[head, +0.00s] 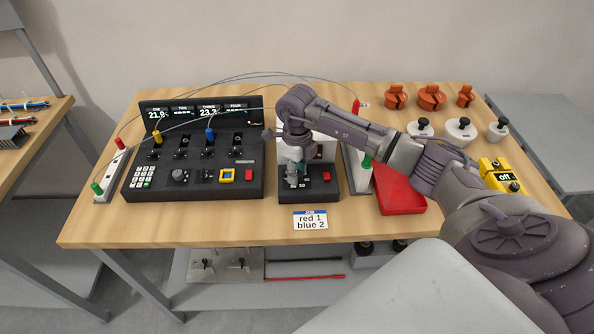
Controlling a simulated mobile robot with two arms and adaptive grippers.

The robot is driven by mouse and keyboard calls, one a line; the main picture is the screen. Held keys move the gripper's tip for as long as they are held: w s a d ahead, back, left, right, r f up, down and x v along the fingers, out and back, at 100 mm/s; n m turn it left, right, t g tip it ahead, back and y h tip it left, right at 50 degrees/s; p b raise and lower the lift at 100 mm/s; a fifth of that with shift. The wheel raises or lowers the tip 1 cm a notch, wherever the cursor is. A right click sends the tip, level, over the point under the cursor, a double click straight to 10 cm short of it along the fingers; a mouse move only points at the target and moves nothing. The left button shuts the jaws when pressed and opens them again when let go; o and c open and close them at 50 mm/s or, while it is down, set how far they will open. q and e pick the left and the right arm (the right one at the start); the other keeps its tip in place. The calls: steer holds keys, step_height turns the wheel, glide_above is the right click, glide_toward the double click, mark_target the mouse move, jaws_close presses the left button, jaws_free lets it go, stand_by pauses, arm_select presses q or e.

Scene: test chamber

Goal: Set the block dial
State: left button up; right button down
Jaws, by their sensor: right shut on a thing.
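The block unit (323,196) is a black box with a white back part, standing right of the middle of the table. Its sloped front has printed numbers, of which 50 is readable, and a red button (326,176). My right gripper (292,180) points down at the left of this front, shut on the dial. The fingers hide most of the dial, so its setting cannot be read. A card (311,220) in front of the unit reads "red 1 blue 2". My left gripper is not in view.
A black console (200,180) with displays, keypad, and yellow and blue plugs stands left, with wires arching over. White racks with red and green plugs flank it and the block unit. A red tray (399,197), orange and white knobbed pieces, and a yellow "off" box (502,177) are right.

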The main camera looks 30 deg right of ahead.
steer(key=shift+m, duration=0.3)
steer(key=m+b, duration=0.1)
steer(key=m, duration=0.3)
steer(key=shift+b, duration=0.4)
steer(key=shift+r+m+b, duration=0.1)
steer(key=shift+m+b, duration=0.3)
steer(key=shift+m, duration=2.1)
steer(key=shift+w, duration=0.1)
steer(key=c, duration=0.8)
jaws_free()
step_height(320, 180, up, 12)
